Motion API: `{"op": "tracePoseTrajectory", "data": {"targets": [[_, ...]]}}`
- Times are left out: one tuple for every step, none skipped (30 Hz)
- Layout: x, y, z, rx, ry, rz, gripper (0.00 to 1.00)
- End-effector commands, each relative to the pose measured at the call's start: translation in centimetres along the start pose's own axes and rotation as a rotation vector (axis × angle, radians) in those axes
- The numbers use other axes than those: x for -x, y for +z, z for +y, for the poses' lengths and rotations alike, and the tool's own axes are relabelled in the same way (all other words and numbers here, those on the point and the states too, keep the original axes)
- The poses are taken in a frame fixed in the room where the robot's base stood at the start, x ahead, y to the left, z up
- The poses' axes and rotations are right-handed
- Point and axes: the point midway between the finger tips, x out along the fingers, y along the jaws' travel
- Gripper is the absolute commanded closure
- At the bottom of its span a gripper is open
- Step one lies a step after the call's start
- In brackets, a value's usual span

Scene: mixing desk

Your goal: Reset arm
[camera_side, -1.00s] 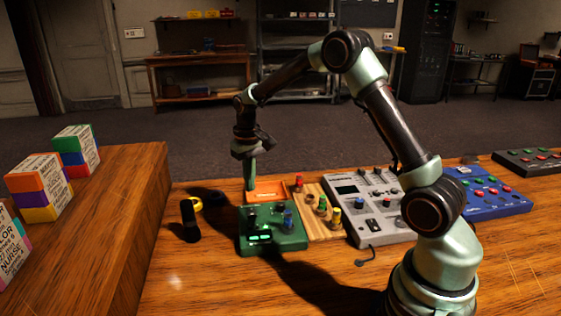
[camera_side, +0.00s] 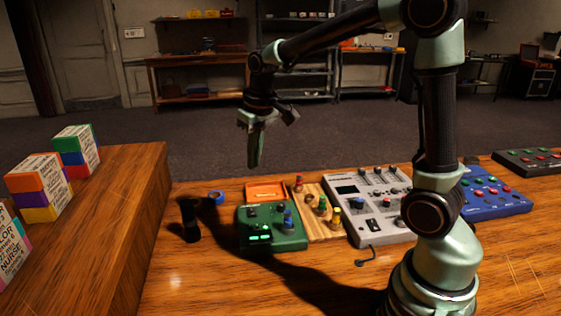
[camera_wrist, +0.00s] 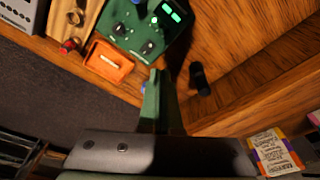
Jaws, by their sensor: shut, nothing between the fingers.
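My gripper (camera_side: 256,165) is raised above the back edge of the desk (camera_side: 200,285), fingers pointing down and shut with nothing held. In the side view it hangs clear above the orange box (camera_side: 265,190) and the green box with lit displays (camera_side: 270,230). In the wrist view the closed green fingers (camera_wrist: 155,75) point toward the green box (camera_wrist: 148,30); the orange box (camera_wrist: 109,61) is to their left and the black cylinder (camera_wrist: 200,78) to their right.
A wooden board with coloured knobs (camera_side: 322,225), a grey mixer (camera_side: 350,208) and a blue panel (camera_side: 500,205) stand to the right. A black cylinder (camera_side: 190,220) and a blue ring (camera_side: 217,197) are left. Coloured text blocks (camera_side: 38,187) stand on the raised wooden ledge (camera_side: 120,200).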

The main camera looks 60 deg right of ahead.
Motion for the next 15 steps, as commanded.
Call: {"op": "tracePoseTrajectory", "data": {"targets": [[1.3, 1.0, -0.5, 0.015, -0.003, 0.03, 1.0], [1.9, 1.5, -0.7, 0.023, -0.005, 0.043, 1.0], [2.6, 2.3, -1.0, 0.033, -0.008, 0.063, 1.0], [3.1, 2.8, -1.1, 0.04, -0.009, 0.077, 1.0], [3.6, 3.4, -1.3, 0.047, -0.011, 0.091, 1.0], [4.1, 4.3, -1.6, 0.057, -0.014, 0.109, 1.0], [4.5, 4.9, -1.8, 0.065, -0.016, 0.123, 1.0], [4.9, 5.5, -1.9, 0.072, -0.018, 0.137, 1.0], [5.2, 6.3, -2.1, 0.081, -0.021, 0.155, 1.0], [5.5, 7.0, -2.2, 0.088, -0.023, 0.17, 1.0], [5.8, 7.6, -2.4, 0.095, -0.026, 0.184, 1.0], [6.0, 8.4, -2.5, 0.104, -0.029, 0.202, 1.0], [6.1, 9.0, -2.6, 0.11, -0.031, 0.215, 1.0], [6.2, 9.6, -2.7, 0.116, -0.033, 0.227, 1.0], [6.3, 10.2, -2.9, 0.124, -0.036, 0.242, 1.0]]}}
